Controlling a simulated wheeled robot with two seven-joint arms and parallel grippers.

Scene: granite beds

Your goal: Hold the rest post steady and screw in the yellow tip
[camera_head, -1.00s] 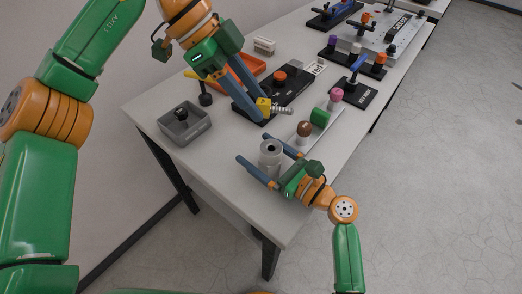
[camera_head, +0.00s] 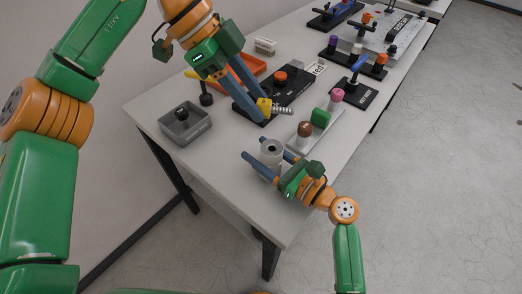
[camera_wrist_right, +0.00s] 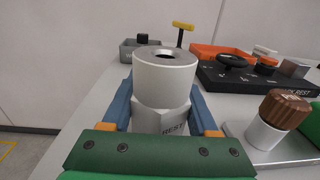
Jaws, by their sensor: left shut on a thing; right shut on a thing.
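The rest post (camera_head: 271,149) is a light grey upright cylinder with a hole in its top, at the near end of the table. In the right wrist view the post (camera_wrist_right: 164,76) shows a wider top section over a narrower block with partly hidden lettering. My right gripper (camera_head: 257,156) is shut on the post, one finger on each side. The yellow tip (camera_head: 264,104) is a yellow block with a threaded metal shank pointing right. My left gripper (camera_head: 256,110) is shut on the yellow tip, up and left of the post and apart from it.
A grey tray (camera_head: 185,125) with a black knob stands at the left edge. A black base (camera_head: 294,87) with an orange knob and an orange tray (camera_head: 247,69) lie behind my left gripper. A pale rack (camera_head: 316,136) holds brown, green and pink-topped pieces right of the post.

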